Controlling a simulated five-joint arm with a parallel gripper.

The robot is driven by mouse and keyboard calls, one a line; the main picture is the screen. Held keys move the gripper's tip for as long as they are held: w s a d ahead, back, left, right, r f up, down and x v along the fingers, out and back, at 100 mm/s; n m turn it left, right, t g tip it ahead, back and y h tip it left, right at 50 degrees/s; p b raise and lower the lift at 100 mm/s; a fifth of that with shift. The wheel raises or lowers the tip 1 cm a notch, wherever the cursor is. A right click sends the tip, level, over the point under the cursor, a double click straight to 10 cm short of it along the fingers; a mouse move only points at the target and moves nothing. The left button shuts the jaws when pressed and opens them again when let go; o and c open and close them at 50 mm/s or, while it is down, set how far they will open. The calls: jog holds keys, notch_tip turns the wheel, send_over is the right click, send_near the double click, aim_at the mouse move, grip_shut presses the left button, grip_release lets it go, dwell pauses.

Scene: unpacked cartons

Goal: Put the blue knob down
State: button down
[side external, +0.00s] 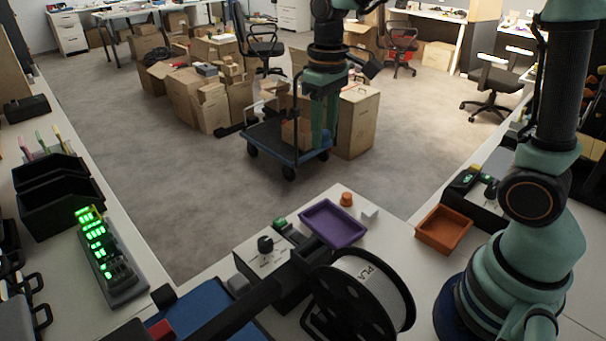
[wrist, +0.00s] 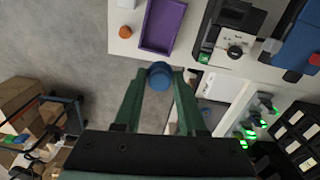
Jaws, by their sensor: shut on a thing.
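The blue knob (wrist: 159,75) is a short round piece between the fingertips of my gripper (wrist: 159,88) in the wrist view. My gripper is shut on it, with one green finger on each side. In the side external view, my gripper (side external: 323,140) points down beyond the far table edge, and I cannot make out the knob clearly there against the blue cart. In the wrist view the knob overlaps the table's edge, with grey floor beside it. Its height above the table is hard to tell.
A purple tray (side external: 333,222) lies near the table corner, also in the wrist view (wrist: 148,40). An orange piece (side external: 346,198) and a white block (side external: 370,215) stand beside it. A spool (side external: 362,295), an orange tray (side external: 443,229) and a box with a black knob (side external: 265,244) stand nearby.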

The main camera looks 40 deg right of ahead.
aim_at(322, 219)
jog(key=shift+s+d+f+m, duration=0.1)
jog(key=shift+d+f+m, duration=0.2)
jog(key=shift+d+f, duration=0.05)
notch_tip(322, 219, down, 20)
jog(key=shift+r, duration=0.25)
jog(key=shift+f, duration=0.15)
jog(key=c, duration=0.8)
grip_release()
jog(key=shift+o, duration=0.2)
